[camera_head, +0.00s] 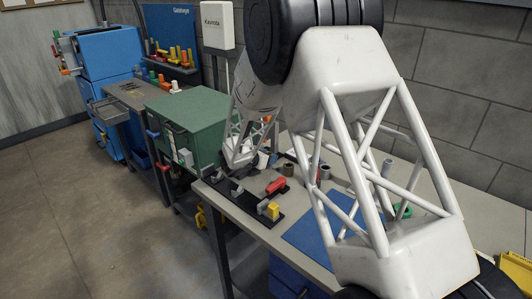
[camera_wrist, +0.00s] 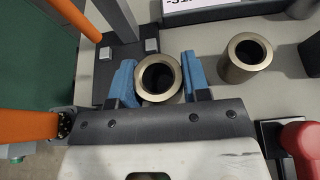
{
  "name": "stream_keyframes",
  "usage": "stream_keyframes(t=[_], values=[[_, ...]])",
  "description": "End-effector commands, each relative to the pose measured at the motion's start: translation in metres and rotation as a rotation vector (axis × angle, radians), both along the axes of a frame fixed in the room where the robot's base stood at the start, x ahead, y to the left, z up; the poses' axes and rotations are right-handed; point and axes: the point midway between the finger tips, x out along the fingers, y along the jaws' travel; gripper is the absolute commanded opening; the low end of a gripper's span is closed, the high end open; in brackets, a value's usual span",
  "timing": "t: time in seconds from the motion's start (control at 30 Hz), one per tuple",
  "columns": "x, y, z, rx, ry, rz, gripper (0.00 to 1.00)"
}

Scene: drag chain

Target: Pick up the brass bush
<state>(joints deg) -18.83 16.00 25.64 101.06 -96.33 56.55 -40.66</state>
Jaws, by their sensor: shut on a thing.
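A brass bush (camera_wrist: 144,86), a short tube with a wide bore, stands between the two blue fingers of my gripper (camera_wrist: 160,70) in the wrist view. The fingers are shut on it, one on its left and one on its right. Its lower part is hidden by the gripper body, so I cannot tell whether it touches the table. A second similar bush (camera_wrist: 232,72) stands apart to the right. In the head view, my arm reaches down to the bench and largely hides the gripper and held bush.
A dark cylinder (camera_wrist: 312,50) and a red part (camera_wrist: 300,137) lie farther right. A dark fixture (camera_wrist: 120,62) is close to the left finger, with orange bars beyond. In the head view, a blue mat (camera_head: 308,238) lies on the bench and a green cabinet (camera_head: 190,112) stands left.

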Motion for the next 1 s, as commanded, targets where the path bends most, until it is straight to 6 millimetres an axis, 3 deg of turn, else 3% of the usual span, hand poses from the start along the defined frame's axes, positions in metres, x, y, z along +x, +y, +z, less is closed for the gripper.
stream_keyframes(t=[0.17, 0.3, 0.6, 0.8, 1.0], values=[[-0.029, -0.005, 0.003, 0.0, -0.002, 0.001, 0.1], [-0.025, -0.004, 0.041, 0.002, -0.006, 0.0, 0.1], [-0.025, -0.004, 0.102, 0.001, -0.004, 0.0, 0.1], [-0.025, -0.004, 0.126, 0.0, -0.002, 0.001, 0.1], [-0.025, -0.004, 0.137, 0.0, 0.0, 0.0, 0.1]])
